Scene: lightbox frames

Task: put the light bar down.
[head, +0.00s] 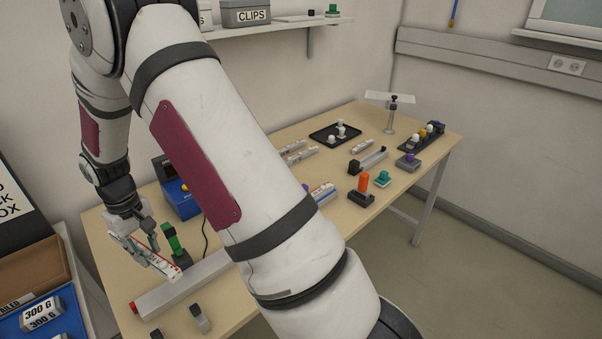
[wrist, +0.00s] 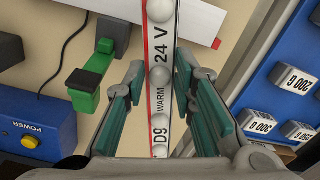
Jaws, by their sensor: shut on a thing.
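The light bar is a slim white bar with a red edge, white domes and the print "24 V WARM D9". It shows in the head view (head: 160,263) at the left end of the table and in the wrist view (wrist: 160,98), running away from me between the fingers. My gripper (head: 136,243) is shut on it; both green-padded fingers (wrist: 160,85) lie along its sides. The bar is over the table's left part, near the edge. Whether its underside touches anything is hidden.
A long grey rail with a red end (head: 170,294) lies beside the bar on the table (head: 270,180). A green clamp (head: 173,241) and a blue power box (wrist: 30,138) stand close by. A blue tray (wrist: 293,75) with several weights is beyond the table's left edge.

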